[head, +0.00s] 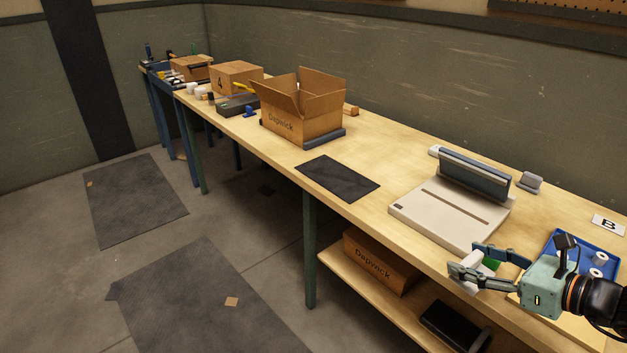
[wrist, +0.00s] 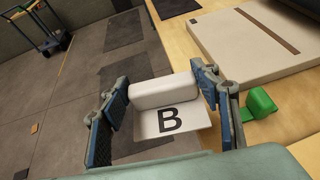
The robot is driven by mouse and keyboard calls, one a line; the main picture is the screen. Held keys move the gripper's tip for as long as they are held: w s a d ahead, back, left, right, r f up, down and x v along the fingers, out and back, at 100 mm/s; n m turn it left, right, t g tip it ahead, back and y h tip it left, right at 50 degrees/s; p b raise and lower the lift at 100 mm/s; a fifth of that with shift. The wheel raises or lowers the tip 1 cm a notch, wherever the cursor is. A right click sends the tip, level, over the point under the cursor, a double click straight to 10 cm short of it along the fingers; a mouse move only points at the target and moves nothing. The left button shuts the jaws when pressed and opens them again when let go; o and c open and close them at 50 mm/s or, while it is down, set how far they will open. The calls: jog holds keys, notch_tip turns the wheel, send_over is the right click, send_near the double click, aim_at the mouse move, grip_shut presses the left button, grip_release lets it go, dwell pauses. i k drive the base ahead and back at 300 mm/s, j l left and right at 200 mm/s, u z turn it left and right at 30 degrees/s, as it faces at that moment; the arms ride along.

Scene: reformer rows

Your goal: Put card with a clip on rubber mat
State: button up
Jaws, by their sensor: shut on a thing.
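My gripper (head: 466,262) is shut on a white card with a clip (head: 473,271), at the right of the head view near the bench's front edge. In the wrist view my gripper (wrist: 160,82) has one finger on each side of the thick white clip, and the card (wrist: 185,118) extends from it, showing a black letter B. The rubber mat (head: 337,178) is a flat black rectangle on the bench, left of the beige machine, with nothing on it. Part of a dark mat on the bench also shows at the top of the wrist view (wrist: 172,8). The card is apart from the mat.
A beige machine (head: 450,211) stands between my gripper and the mat. An open cardboard box (head: 300,122) stands beyond the mat. A blue tray (head: 570,242) with white rolls and a flat B label (head: 607,224) are at the right. A green object (wrist: 260,103) sits beside my gripper.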

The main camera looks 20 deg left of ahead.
aim_at(336, 175)
jog(key=i+j+u, duration=0.25)
jog(key=i+u, duration=0.25)
jog(key=i, duration=0.65)
